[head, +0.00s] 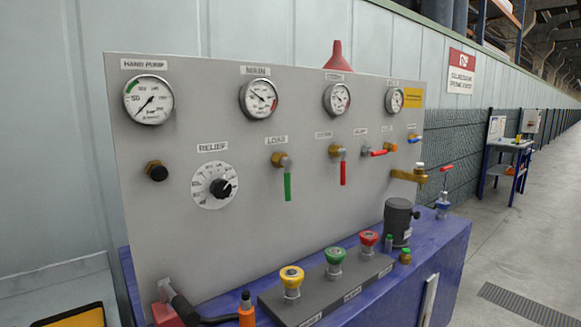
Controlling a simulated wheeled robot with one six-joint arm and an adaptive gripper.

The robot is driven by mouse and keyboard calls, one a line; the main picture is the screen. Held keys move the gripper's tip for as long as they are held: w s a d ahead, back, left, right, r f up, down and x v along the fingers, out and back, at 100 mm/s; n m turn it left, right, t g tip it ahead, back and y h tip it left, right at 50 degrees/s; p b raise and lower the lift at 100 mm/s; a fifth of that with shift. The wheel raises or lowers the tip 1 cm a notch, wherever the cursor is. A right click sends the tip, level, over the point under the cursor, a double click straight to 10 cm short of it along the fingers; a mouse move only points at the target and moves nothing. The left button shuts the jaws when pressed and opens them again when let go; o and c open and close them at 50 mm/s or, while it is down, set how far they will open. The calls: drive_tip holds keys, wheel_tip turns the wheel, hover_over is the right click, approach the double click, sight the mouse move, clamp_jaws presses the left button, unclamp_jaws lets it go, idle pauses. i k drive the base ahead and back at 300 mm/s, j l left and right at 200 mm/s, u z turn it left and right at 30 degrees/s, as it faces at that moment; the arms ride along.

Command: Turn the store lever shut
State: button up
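A grey upright panel (240,240) carries a row of valve levers. Under the label LOAD, a green lever (288,187) hangs straight down from its brass valve. To its right a red lever (343,172) also hangs straight down. Further right a second red lever (377,153) lies about level. A small blue lever (414,138) sits near the panel's right edge. The labels over these last levers are too small to read, so I cannot tell which is the store lever. My gripper is not in view.
Several gauges and a relief dial (214,185) are on the panel. Yellow (291,274), green (335,255) and red (368,238) knobs and a dark cylinder (397,222) stand on the blue bench (440,250) before it. Brass pipework (408,175) juts out at right. Floor (515,250) at right is open.

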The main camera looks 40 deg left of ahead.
sight(343, 151)
drive_tip(key=u, duration=1.2)
drive_tip(key=i+l+u, duration=0.1)
drive_tip(key=i, duration=0.4)
drive_tip(key=l, duration=0.1)
